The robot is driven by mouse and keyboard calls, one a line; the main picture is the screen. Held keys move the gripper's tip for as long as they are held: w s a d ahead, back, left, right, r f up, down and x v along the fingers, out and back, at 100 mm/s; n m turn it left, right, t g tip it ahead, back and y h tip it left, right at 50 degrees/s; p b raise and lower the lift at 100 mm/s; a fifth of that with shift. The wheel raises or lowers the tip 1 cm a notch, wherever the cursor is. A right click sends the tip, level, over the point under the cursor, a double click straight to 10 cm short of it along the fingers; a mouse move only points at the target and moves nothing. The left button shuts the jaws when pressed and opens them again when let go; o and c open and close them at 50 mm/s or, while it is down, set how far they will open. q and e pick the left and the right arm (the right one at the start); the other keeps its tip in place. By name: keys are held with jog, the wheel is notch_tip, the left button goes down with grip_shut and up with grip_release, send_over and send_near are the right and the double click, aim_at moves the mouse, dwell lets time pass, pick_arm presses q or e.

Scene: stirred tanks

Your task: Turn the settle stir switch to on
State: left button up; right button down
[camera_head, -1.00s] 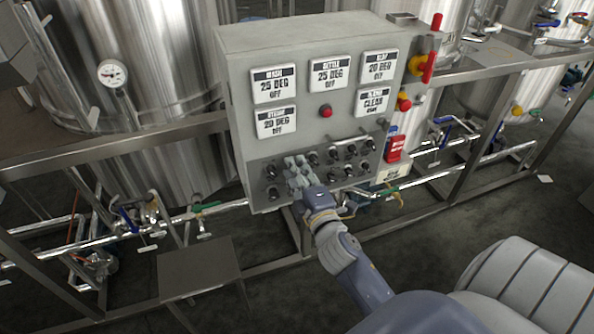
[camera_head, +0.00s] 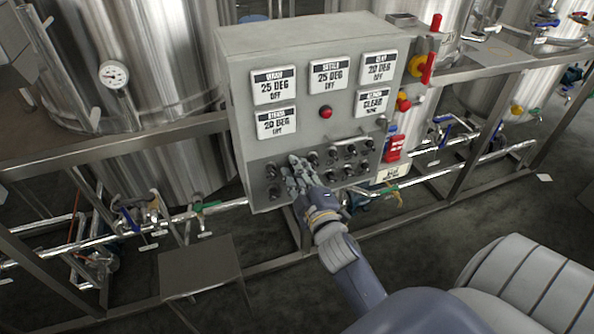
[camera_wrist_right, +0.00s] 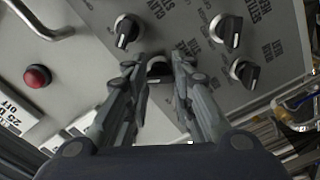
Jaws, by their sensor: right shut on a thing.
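A grey control box (camera_head: 240,150) carries rows of black rotary switches under its display plates. The settle plate (camera_head: 330,73) reads 25 DEG, OFF. My right gripper (camera_head: 294,168) is at the left part of the switch rows, its fingers against the panel. In the right wrist view my right gripper (camera_wrist_right: 160,72) has its fingertips on either side of a black switch knob (camera_wrist_right: 157,67) and is shut on it. The fingers partly hide the knob and its label, so I cannot read which switch it is or its setting. My left gripper is not in view.
Other knobs (camera_wrist_right: 127,31) (camera_wrist_right: 226,29) sit close around the held one. A red button (camera_head: 325,111) is above the switches. A red-yellow isolator (camera_head: 421,68) is on the box's right side. Steel frame rails (camera_head: 100,148) and pipes surround the box.

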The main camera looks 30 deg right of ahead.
jog(key=c, duration=1.4)
grip_release()
jog(key=shift+o, duration=0.2)
jog(key=v, duration=0.7)
jog(key=shift+s, duration=0.25)
jog(key=shift+a, duration=0.1)
